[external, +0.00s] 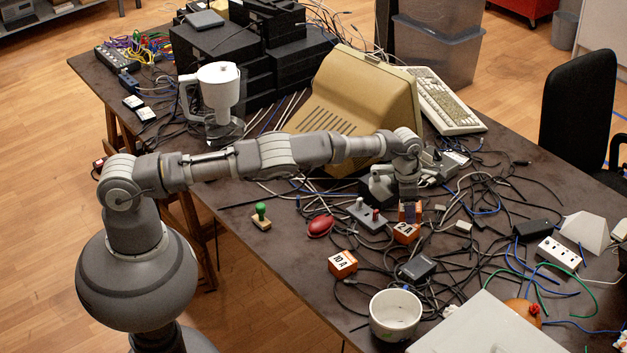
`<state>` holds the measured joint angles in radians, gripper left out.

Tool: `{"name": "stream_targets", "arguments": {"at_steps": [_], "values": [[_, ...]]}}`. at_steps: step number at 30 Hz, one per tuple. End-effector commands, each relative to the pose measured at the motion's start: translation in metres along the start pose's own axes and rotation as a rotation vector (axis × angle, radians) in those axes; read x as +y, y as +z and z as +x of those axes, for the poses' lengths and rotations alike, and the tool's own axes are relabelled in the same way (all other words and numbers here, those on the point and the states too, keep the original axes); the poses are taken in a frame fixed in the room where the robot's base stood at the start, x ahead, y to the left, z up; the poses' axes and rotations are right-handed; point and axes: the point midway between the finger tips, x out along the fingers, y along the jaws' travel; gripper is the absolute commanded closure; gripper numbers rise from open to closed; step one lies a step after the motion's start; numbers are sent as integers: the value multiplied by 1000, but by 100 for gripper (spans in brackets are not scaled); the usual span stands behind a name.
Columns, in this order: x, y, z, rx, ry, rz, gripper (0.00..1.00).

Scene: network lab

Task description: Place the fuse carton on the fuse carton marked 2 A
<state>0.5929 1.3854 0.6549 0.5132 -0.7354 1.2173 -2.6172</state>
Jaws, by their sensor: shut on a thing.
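An orange fuse carton marked 2 A (405,233) sits on the dark table among cables, right of centre. My gripper (409,207) points down just above it and is shut on another orange fuse carton (403,214). The held carton is mostly hidden by the fingers, and its marking cannot be read. It appears directly over or slightly behind the 2 A carton; I cannot tell whether the two touch. A third orange carton, marked 10 A (342,264), sits to the front left.
A grey box with levers (367,216) and a red mouse (321,226) lie left of the gripper. A dark adapter (418,267) and a white bowl (395,314) are in front. A beige monitor (365,95) stands behind my arm. Loose cables cover much of the table.

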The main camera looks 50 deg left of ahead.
Motion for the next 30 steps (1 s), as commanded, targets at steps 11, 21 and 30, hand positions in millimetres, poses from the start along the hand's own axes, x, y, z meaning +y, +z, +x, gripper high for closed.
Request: {"name": "stream_targets", "arguments": {"at_steps": [11,21,30], "values": [[0,-5,34,-1,0,1,74],[0,-6,37,-1,1,0,15],[0,-6,35,-1,1,1,15]]}}
